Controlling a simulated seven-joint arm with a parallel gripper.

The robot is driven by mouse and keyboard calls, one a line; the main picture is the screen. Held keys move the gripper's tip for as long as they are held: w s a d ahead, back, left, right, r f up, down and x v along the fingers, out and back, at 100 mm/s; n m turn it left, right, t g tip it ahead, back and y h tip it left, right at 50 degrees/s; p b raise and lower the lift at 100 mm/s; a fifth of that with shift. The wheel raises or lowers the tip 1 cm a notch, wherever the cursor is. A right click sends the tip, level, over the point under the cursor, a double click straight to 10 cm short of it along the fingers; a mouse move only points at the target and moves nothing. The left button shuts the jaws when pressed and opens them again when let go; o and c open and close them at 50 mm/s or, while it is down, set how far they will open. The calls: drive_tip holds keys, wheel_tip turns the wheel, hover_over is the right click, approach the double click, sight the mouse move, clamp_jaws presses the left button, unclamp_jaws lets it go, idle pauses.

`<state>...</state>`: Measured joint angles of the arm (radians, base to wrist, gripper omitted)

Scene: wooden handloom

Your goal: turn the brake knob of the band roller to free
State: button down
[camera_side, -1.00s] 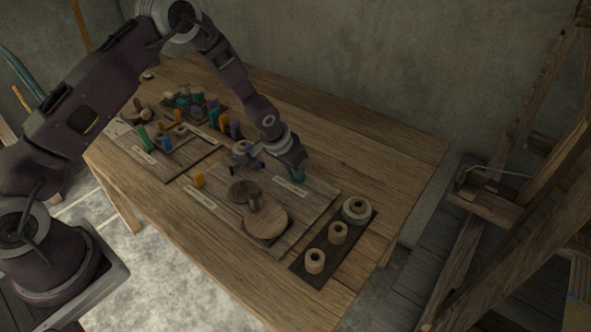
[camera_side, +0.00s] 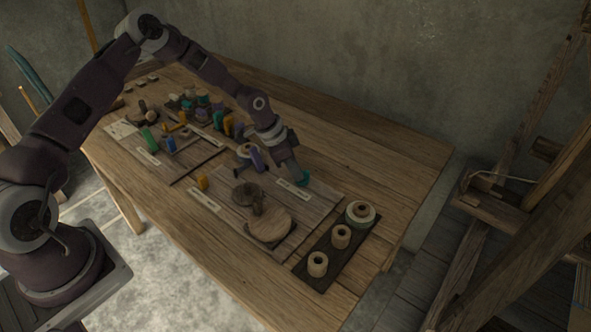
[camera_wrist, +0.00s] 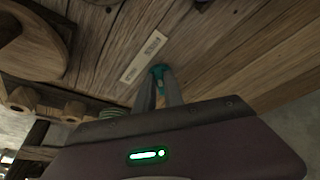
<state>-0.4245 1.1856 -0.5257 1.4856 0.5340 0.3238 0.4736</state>
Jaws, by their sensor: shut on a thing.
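A small teal knob (camera_side: 303,177) stands on a flat wooden board (camera_side: 321,205), close to a pale label strip (camera_side: 293,190). In the wrist view the teal knob (camera_wrist: 159,70) is between the tips of my gripper's two fingers, beside the label strip (camera_wrist: 144,57). My gripper (camera_side: 297,176) reaches down to the knob from the upper left and is shut on it. The fingers cover part of the knob. I cannot read the label, so which knob setting it marks is unclear.
A round wooden disc (camera_side: 269,226) with an upright peg lies on the same board. A dark tray (camera_side: 323,274) with 3 spools stands at the right front. Several coloured pieces crowd the table's left half. The table's back right is clear.

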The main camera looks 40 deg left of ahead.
idle(0.5)
drive_tip(key=c, duration=1.4)
unclamp_jaws()
drive_tip(key=shift+c, duration=0.2)
drive_tip(key=s+a+r+n+y, duration=0.1)
drive_tip(key=s+r, duration=0.5)
drive_tip(key=r, duration=0.3)
drive_tip(key=s+r+n+y, duration=0.1)
drive_tip(key=s+r+y, duration=0.1)
drive_tip(key=s+r, duration=0.55)
drive_tip(key=s+a+r+n+y, duration=0.1)
drive_tip(key=s+r, duration=0.4)
drive_tip(key=r, duration=0.6)
drive_tip(key=s+d+r+n+t, duration=0.1)
drive_tip(key=s+r+n, duration=0.1)
drive_tip(key=s, duration=0.7)
drive_tip(key=s+d+r+n+t+h, duration=0.1)
drive_tip(key=s+r+n, duration=0.1)
drive_tip(key=s, duration=0.7)
drive_tip(key=shift+s+d+r+n, duration=0.2)
drive_tip(key=shift+s+d+n, duration=0.1)
drive_tip(key=shift+n, duration=0.2)
